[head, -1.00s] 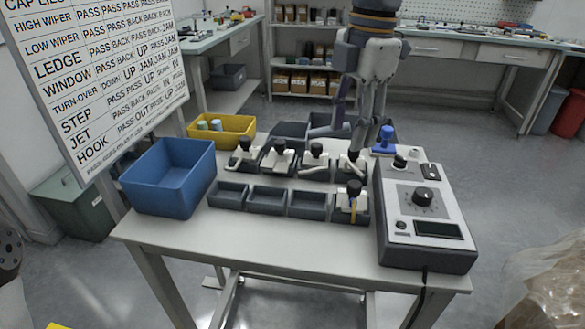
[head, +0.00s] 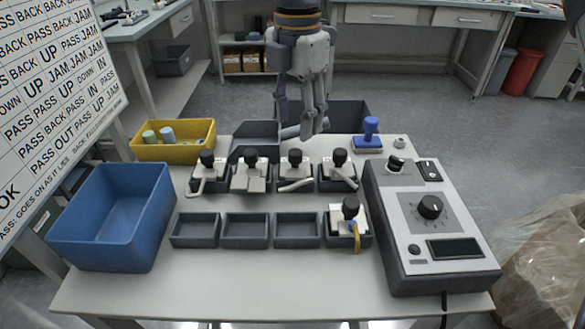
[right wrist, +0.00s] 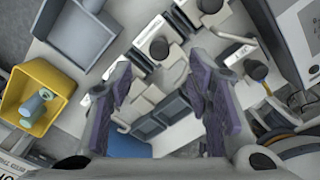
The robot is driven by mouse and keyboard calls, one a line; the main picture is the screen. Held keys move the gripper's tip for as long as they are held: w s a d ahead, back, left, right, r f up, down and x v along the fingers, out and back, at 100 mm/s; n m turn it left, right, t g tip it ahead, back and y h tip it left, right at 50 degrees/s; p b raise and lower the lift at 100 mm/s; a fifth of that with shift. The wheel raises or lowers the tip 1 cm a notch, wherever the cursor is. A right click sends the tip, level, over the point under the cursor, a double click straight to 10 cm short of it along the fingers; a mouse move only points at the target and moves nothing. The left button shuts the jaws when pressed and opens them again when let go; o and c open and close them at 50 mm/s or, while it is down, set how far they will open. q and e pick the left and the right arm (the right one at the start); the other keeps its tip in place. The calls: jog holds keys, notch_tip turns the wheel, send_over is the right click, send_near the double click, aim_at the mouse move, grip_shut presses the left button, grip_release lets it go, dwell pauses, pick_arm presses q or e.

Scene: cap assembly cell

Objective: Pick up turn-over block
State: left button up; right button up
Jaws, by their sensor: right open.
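Several pale blocks with black knobs sit in dark trays on the table. The back row holds a first block (head: 206,172), a second (head: 251,175), a third (head: 295,170) and a fourth (head: 339,170). A block with a yellow hook-like piece (head: 349,220) sits in the front row. I cannot tell which one is the turn-over block. My right gripper (head: 301,130) hangs at the back of the table, behind the back row. Its purple-padded fingers (right wrist: 160,78) are apart in the right wrist view, with nothing held. My left gripper is not in view.
A blue bin (head: 80,245) and a yellow bin (head: 200,153) with cylinders stand at the left. A control box (head: 400,250) fills the right side, with a blue stamp-like part (head: 369,145) behind it. The table's front strip is clear.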

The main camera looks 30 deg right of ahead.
aim_at(295, 152)
notch_tip(295, 152, down, 7)
jog(key=shift+a+f, duration=0.15)
grip_shut()
